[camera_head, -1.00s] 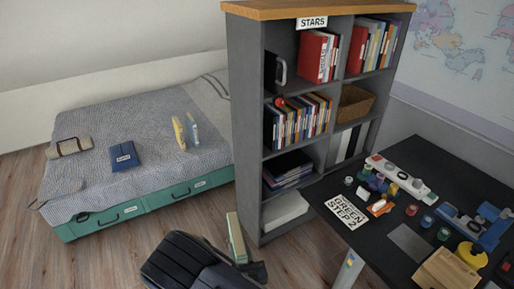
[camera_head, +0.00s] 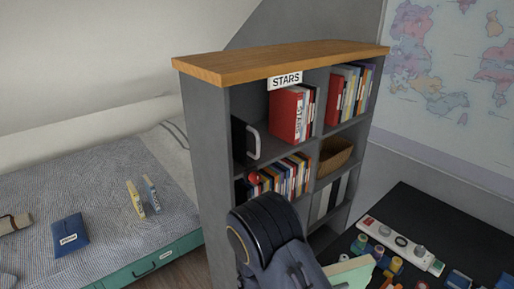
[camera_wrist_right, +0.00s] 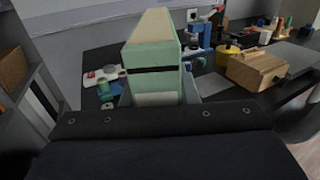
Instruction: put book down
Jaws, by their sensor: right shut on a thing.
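A pale green book (camera_head: 354,273) with cream page edges shows at the bottom of the head view, partly cut off and partly behind my arm. It fills the middle of the right wrist view (camera_wrist_right: 152,62), upright in my right gripper (camera_wrist_right: 158,98). That gripper is shut on the book and holds it up in front of the desk. Its fingers are mostly hidden in the head view. My left gripper is in neither current view.
A grey bookshelf (camera_head: 207,150) with a wooden top and a STARS label (camera_head: 285,80) stands behind my arm. Its upper bays hold red books (camera_head: 287,115) and others. The dark desk (camera_head: 425,215) is cluttered. The bed (camera_head: 100,175) is at left.

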